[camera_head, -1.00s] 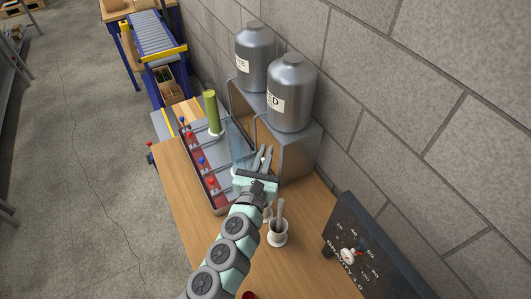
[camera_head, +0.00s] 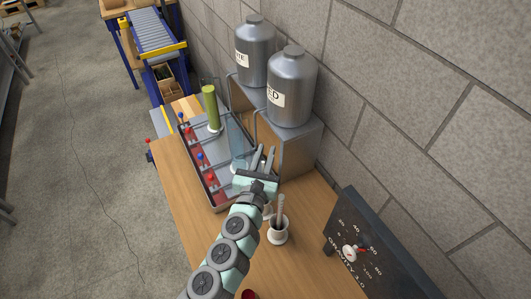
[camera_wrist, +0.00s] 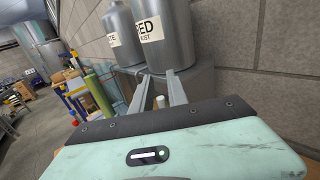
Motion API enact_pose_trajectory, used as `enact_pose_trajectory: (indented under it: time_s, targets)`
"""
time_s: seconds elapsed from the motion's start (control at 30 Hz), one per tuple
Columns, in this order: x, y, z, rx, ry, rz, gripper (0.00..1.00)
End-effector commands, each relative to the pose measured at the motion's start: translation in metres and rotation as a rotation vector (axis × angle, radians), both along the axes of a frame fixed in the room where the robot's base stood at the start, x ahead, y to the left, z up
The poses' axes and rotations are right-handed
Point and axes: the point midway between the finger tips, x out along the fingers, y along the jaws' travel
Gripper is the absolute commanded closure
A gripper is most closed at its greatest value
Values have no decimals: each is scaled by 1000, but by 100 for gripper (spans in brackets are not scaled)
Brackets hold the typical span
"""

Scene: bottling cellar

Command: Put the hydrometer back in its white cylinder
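My gripper (camera_head: 263,156) is over the far part of the bench, in front of the steel stand below the tanks. Its fingers are apart, and they also show in the wrist view (camera_wrist: 159,88). A small pale piece (camera_wrist: 160,101) shows between or beyond the fingers; I cannot tell what it is or whether it touches them. A white cup-like cylinder (camera_head: 278,237) stands upright on the bench, nearer than my gripper, with a grey rod (camera_head: 280,208) upright in it. A tall green cylinder (camera_head: 210,104) on a white foot stands further back. I cannot clearly identify the hydrometer.
A grey tray (camera_head: 218,186) with red and blue pieces lies left of my gripper. Two steel tanks (camera_head: 255,55) (camera_head: 291,88) stand on a steel stand (camera_head: 292,155) by the wall. A dark gravity dial panel (camera_head: 352,240) stands right. The bench front (camera_head: 275,275) is mostly bare.

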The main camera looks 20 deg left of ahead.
Motion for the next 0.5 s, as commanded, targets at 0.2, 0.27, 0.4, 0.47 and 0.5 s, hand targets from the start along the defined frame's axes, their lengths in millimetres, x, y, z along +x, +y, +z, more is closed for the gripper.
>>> enact_pose_trajectory:
  time_s: [0.2,0.27,0.4,0.47,0.5]
  targets:
    - [0,0,0,0,0,0,66]
    - [0,0,0,0,0,0,66]
    - [0,0,0,0,0,0,66]
    - [-2,0,0,1,0,0,66]
    - [-4,0,0,1,0,0,66]
